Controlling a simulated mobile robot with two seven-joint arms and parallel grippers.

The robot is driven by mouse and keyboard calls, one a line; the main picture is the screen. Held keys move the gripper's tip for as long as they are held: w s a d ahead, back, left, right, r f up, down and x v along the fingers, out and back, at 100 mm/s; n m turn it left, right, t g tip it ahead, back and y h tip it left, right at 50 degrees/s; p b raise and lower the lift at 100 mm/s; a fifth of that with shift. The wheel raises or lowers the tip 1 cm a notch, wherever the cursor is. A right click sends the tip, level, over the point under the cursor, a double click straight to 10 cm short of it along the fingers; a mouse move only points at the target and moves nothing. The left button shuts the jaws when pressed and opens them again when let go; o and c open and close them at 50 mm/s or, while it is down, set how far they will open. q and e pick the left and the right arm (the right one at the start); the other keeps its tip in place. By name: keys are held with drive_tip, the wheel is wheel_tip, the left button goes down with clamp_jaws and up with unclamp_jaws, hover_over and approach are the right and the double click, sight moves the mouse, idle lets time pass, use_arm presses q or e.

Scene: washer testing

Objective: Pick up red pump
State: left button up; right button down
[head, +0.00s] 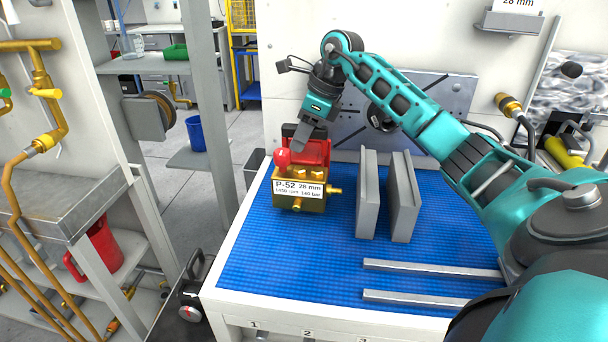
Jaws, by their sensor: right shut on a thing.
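The red pump (317,155) stands on the blue mat at the table's far left part. Its red housing sits behind a gold block (297,203) with a red ball-shaped knob on top and a white label reading P-52, 28 mm. My right gripper (300,142) comes down from above and is shut on the red pump at its upper red part. The fingers partly cover the red housing, and the exact contact is hidden. The pump appears upright on the mat; I cannot tell any gap beneath it. My left gripper is not in view.
Two upright grey plates (367,195) stand right of the pump on the blue mat (300,255). Two metal bars (430,268) lie at the front right. My right arm spans the table's right side. The mat's front left is clear. A grey shelf post stands to the left.

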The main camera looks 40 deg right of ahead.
drive_tip(key=shift+w+d+r, duration=0.1)
drive_tip(key=shift+w+r, duration=0.05)
drive_tip(key=shift+r, duration=0.2)
